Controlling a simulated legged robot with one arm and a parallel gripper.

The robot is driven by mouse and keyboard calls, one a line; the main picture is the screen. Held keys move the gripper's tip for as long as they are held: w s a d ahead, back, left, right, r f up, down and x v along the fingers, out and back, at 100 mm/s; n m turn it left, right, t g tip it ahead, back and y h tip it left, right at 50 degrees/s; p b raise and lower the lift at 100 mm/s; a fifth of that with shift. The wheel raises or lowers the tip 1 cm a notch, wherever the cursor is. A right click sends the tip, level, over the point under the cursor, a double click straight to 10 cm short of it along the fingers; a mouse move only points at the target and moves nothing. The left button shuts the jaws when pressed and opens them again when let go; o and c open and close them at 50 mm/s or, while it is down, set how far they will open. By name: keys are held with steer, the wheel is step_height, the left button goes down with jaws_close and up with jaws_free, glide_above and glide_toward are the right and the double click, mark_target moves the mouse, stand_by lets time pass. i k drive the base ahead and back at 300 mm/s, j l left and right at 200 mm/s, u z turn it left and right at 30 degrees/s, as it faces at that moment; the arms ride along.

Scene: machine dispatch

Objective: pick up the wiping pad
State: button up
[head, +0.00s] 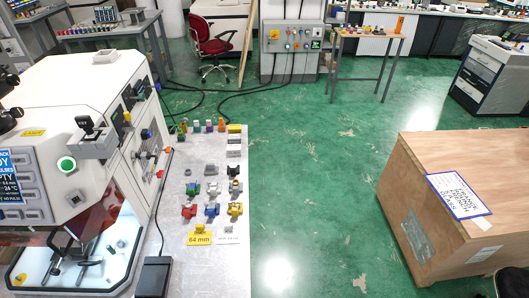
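I cannot surely pick out the wiping pad. A flat black box (154,276) with a cable lies at the front of the light bench top (220,278), beside the white machine; I cannot tell what it is. Small yellow, white and grey pieces lie along the bench's right side, among them a yellow block (235,129) at the far end. They are too small to name surely. My gripper is not in view.
The white machine (95,80) fills the left, with a lit chamber below. Rows of small coloured parts (211,210) stand on the bench. A wooden crate (480,165) stands at right. Green floor (315,190) between is open. Cables cross the floor near a red chair (212,45).

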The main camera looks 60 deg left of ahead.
mark_target(210, 168)
steer(key=i+u, duration=0.65)
steer(key=u, duration=0.15)
steer(key=i+l+u, duration=0.15)
steer(key=i+u, duration=0.25)
steer(key=i+j+u, duration=0.15)
steer(key=u, duration=0.35)
steer(key=i+u, duration=0.7)
steer(key=u, duration=0.3)
steer(key=i+l+u, duration=0.15)
steer(key=u, duration=0.35)
steer(key=i+l+u, duration=0.1)
steer(key=i+u, duration=0.3)
steer(key=i+l+u, duration=0.2)
steer(key=u, duration=0.2)
steer(key=i, duration=0.05)
